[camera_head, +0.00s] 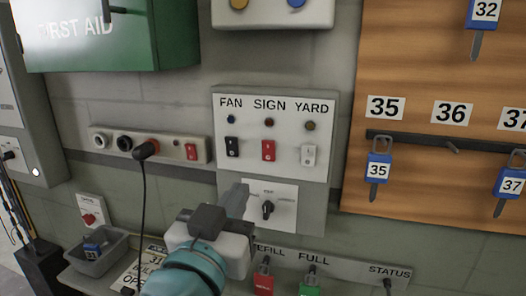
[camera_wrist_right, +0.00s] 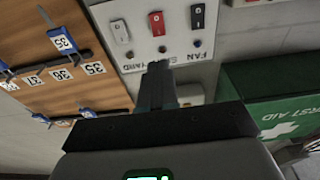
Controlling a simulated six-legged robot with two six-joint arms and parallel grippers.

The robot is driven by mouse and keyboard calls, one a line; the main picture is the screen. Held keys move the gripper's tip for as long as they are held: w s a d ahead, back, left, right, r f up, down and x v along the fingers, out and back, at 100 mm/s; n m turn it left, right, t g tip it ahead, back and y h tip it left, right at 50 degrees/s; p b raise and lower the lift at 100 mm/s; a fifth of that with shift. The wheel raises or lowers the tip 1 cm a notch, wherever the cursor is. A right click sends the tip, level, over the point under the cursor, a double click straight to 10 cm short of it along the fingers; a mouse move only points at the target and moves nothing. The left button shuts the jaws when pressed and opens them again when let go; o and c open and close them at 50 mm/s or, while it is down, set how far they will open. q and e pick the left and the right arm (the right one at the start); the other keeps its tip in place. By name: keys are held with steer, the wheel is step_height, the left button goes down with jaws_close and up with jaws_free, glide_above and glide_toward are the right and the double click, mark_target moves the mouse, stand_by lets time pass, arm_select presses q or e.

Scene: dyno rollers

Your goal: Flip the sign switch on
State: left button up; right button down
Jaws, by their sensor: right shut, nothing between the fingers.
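The sign switch (camera_head: 268,150) is a red rocker in the middle of a pale panel (camera_head: 322,168), under the label SIGN and a small dark red lamp (camera_head: 269,122). It also shows in the right wrist view (camera_wrist_right: 156,23), where the panel appears upside down. I cannot tell which way the rocker is set. My right gripper (camera_head: 237,193) is shut and empty, below and left of the sign switch in the head view. In the right wrist view its fingertips (camera_wrist_right: 158,68) overlap the label side of the panel; I cannot tell whether they touch it. My left gripper is not in view.
A black FAN switch (camera_head: 232,147) and a white YARD switch (camera_head: 308,155) flank the sign switch. A rotary knob (camera_head: 267,207) sits below the panel. A socket strip (camera_head: 174,149) with a plugged cable is at left. A key board (camera_head: 430,85) hangs at right.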

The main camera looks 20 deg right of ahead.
mark_target(268, 144)
steer(key=p+x, duration=0.3)
steer(key=x, duration=1)
steer(key=shift+w+d, duration=0.1)
steer(key=shift+d, duration=0.05)
steer(key=shift+w+d+r+p, duration=0.15)
steer(key=shift+r+p, duration=0.15)
steer(key=shift+p, duration=0.25)
steer(key=shift+f, duration=0.15)
